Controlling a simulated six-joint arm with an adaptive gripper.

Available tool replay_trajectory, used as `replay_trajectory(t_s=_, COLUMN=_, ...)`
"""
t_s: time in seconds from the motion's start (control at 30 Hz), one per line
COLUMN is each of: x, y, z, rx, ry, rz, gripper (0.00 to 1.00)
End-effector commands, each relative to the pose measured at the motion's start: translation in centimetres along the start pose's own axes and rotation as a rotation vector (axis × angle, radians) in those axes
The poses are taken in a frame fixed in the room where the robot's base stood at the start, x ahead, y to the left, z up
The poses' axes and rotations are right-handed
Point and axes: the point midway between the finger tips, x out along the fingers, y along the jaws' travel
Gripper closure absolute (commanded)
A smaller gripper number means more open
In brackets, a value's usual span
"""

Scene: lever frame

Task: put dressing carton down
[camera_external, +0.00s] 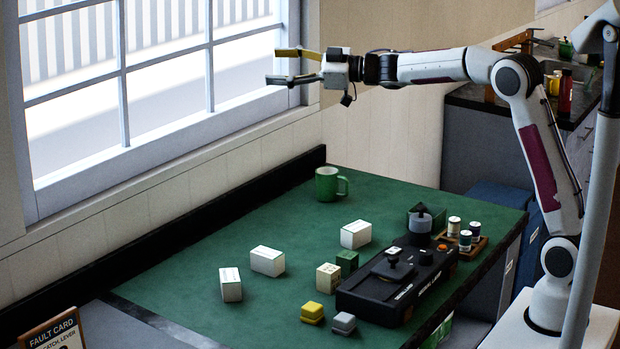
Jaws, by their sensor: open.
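My gripper (281,66) is open and empty, held high above the green bench in front of the window. Its fingers point left and nothing is between them. Several small pale cartons stand on the bench well below it: one upright at the left (231,284), one lying behind it (267,261), one at the back middle (355,234), and a cream one (328,278) beside the black device. I cannot read the print on them, so I cannot tell which is the dressing carton.
A black lever device (395,283) stands at the bench's right. Near it are a yellow block (312,312), a grey block (343,323), a green block (347,260) and small jars in a wooden tray (463,241). A green mug (328,185) stands at the back. The left bench is clear.

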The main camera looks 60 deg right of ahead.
Motion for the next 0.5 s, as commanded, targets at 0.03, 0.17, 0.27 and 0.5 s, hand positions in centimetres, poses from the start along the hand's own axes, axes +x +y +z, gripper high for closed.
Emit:
replay_trajectory(t_s=0.03, x=-1.0, y=0.4, z=-0.7, rx=0.007, ry=-0.013, rz=0.033, gripper=0.34)
replay_trajectory(t_s=0.17, x=-3.4, y=1.6, z=-1.3, rx=0.029, ry=-0.067, rz=0.122, gripper=0.34)
replay_trajectory(t_s=0.27, x=-5.6, y=2.2, z=-1.5, rx=0.051, ry=-0.112, rz=0.183, gripper=0.34)
replay_trajectory(t_s=0.5, x=-11.5, y=2.4, z=-0.8, rx=0.113, ry=-0.241, rz=0.303, gripper=0.34)
